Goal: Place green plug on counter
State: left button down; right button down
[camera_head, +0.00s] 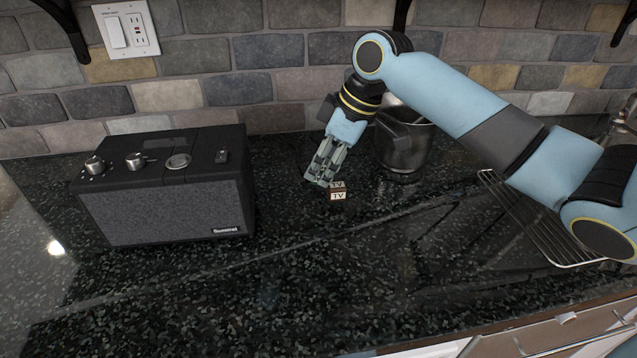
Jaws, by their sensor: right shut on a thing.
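My right gripper (321,180) reaches down just above the dark speckled counter (290,270), in front of the brick wall. It is shut on a small pale greenish thing, which looks like the green plug (339,156); the fingers hide most of it. A small brown-and-white piece marked "TV" (338,194) sits right beside the fingertips. I cannot tell whether it is part of the plug or separate, or whether it touches the counter. My left gripper is not in view.
A black speaker (165,210) with knobs stands on the left. A dark metal pot (404,148) stands close behind and right of my right gripper. A wire rack (530,225) lies at the right, under my arm. The counter's front middle is clear. A wall outlet (127,29) is at upper left.

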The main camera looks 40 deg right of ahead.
jog(key=shift+w+a+f, duration=0.2)
jog(key=shift+w, duration=0.2)
jog(key=shift+f, duration=2.1)
jog(key=c, duration=1)
grip_release()
jog(key=shift+f, duration=0.15)
jog(key=v, duration=1.2)
